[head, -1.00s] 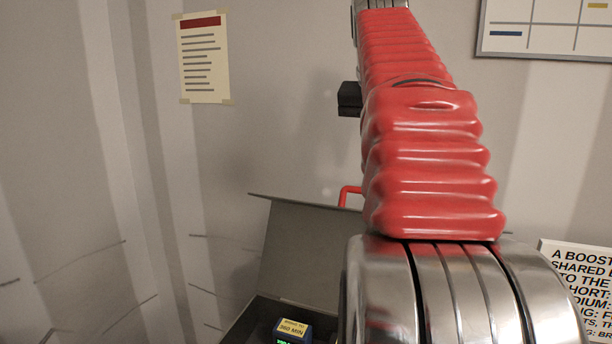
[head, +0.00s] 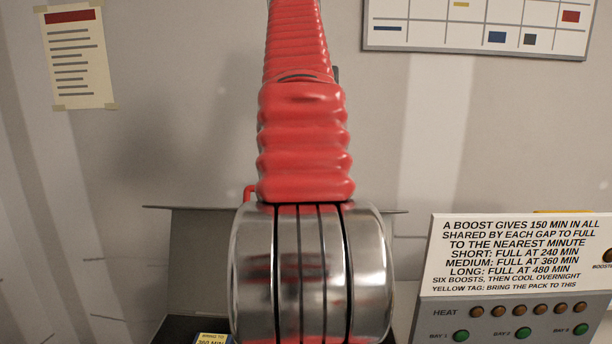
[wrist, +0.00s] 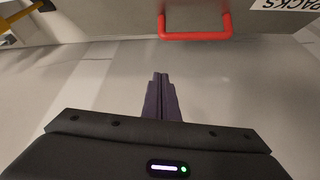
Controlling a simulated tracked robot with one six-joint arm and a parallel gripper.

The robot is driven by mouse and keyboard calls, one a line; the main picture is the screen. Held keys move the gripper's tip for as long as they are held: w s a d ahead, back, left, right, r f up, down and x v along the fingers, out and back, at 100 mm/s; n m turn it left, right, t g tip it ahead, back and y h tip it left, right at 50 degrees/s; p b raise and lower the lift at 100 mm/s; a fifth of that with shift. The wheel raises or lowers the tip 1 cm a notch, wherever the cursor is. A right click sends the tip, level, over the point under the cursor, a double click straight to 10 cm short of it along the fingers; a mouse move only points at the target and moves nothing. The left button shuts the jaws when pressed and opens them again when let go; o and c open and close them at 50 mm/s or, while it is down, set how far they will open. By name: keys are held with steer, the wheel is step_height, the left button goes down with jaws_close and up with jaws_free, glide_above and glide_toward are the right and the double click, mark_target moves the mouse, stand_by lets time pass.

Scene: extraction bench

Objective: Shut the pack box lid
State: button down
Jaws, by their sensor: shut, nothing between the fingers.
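The pack box lid (head: 198,240) is a grey panel standing open, raised against the wall side in the head view, partly hidden behind my arm. Its red handle (head: 249,191) just shows beside my arm. In the wrist view the red handle (wrist: 196,36) hangs at the top from a grey panel. My gripper (wrist: 160,76) is shut and empty, with its dark fingertips below and left of the handle, apart from it. My gripper is hidden in the head view. A dark pack with a yellow tag (head: 211,338) shows at the bottom edge.
A control panel (head: 517,320) with a sign (head: 520,255) stands on the right. A paper notice (head: 76,57) and a board with coloured cards (head: 477,22) are on the wall. In the wrist view a yellow object (wrist: 20,20) is at the upper left.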

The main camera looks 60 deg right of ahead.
steer(key=shift+w+f, duration=0.1)
steer(key=shift+f, duration=4.25)
steer(key=shift+a, duration=0.15)
steer(key=shift+a, duration=0.2)
